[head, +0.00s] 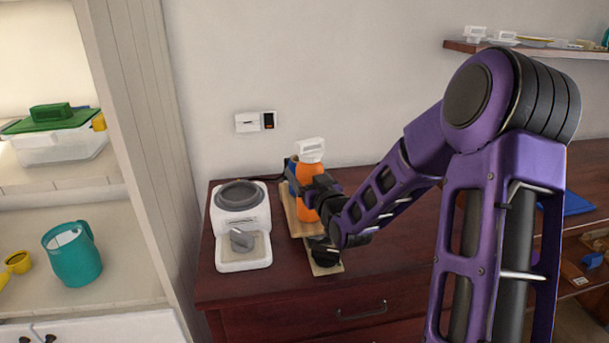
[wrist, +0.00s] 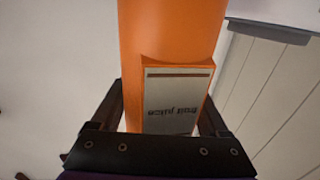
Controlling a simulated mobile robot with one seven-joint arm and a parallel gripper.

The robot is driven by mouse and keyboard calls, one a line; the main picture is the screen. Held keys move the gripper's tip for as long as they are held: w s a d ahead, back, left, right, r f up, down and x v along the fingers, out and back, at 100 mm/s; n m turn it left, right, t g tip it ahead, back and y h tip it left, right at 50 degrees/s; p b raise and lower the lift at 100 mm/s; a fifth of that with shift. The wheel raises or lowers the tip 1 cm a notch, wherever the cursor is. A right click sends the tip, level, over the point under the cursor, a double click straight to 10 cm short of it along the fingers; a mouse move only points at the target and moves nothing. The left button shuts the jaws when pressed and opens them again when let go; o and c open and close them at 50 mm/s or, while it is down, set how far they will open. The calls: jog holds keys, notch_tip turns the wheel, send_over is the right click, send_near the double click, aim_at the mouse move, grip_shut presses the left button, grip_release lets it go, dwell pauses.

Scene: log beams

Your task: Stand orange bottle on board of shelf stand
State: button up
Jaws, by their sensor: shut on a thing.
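The orange bottle (head: 307,200) has a white cap and stands about upright over the dresser in the head view. My gripper (head: 313,189) is shut on its body from the right. In the wrist view the orange bottle (wrist: 170,35) fills the middle, with a pale label reading upside down, and the gripper (wrist: 162,105) has one finger on each side. A light wooden board (head: 294,219) shows beneath and beside the bottle on the dresser. I cannot tell whether the bottle's base touches it; my gripper and arm hide part. I cannot tell surely which piece is the shelf stand.
A white appliance with a grey top (head: 242,226) stands left of the bottle on the dark dresser (head: 390,277). A shelf unit at the left holds a teal mug (head: 74,255) and a green-lidded box (head: 55,137). A wall shelf (head: 465,46) hangs at upper right.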

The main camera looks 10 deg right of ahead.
jog(key=shift+r, duration=0.1)
jog(key=o, duration=1.4)
jog(key=s+d, duration=0.2)
jog(key=s, duration=1)
jog(key=shift+d, duration=0.2)
jog(key=shift+w, duration=0.15)
